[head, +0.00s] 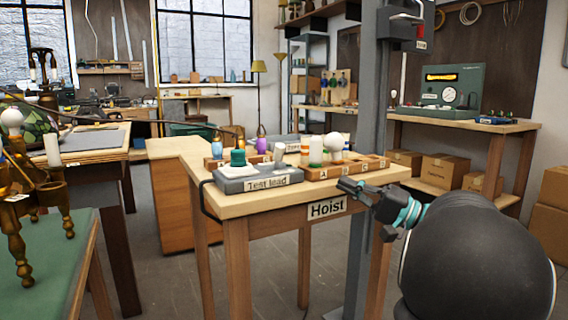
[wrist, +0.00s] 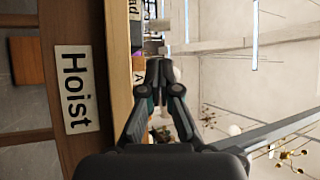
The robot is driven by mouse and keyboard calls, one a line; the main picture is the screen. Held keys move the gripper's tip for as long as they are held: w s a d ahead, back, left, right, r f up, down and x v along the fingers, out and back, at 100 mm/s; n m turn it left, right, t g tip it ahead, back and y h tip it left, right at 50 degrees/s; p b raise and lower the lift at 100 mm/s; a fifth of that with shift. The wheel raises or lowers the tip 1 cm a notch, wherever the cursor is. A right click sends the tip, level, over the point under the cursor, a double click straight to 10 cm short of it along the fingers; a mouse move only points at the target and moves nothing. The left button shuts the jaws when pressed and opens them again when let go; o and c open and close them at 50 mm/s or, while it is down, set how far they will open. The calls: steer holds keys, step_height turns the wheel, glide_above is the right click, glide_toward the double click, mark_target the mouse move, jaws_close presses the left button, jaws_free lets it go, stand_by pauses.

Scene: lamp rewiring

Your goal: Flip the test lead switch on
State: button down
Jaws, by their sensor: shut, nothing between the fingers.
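The test lead unit (head: 258,178) is a grey box labelled "Test lead" on the left front of the wooden table marked "Hoist". A green round part (head: 238,158) and a white, switch-like piece (head: 237,171) sit on its top. Whether the switch is on or off is too small to tell. A black cable hangs from its left end. My gripper (head: 347,186) is shut and empty, in front of the table's right front edge, apart from the unit and to its right. In the wrist view my gripper (wrist: 162,75) points along the table edge beside the Hoist label (wrist: 76,88).
A wooden rack (head: 345,168) with lettered slots holds several bulbs and coloured pieces right of the unit. A grey hoist post (head: 371,100) rises behind the table's right side. A brass chandelier (head: 18,180) stands at the left on a green-topped table.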

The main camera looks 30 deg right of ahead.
mark_target(295, 171)
steer(key=shift+d+r, duration=0.1)
steer(key=shift+d, duration=0.1)
steer(key=p+x, duration=0.1)
steer(key=x, duration=1.3)
steer(key=shift+r, duration=0.15)
steer(key=shift+s+r+p, duration=0.1)
steer(key=shift+p, duration=0.25)
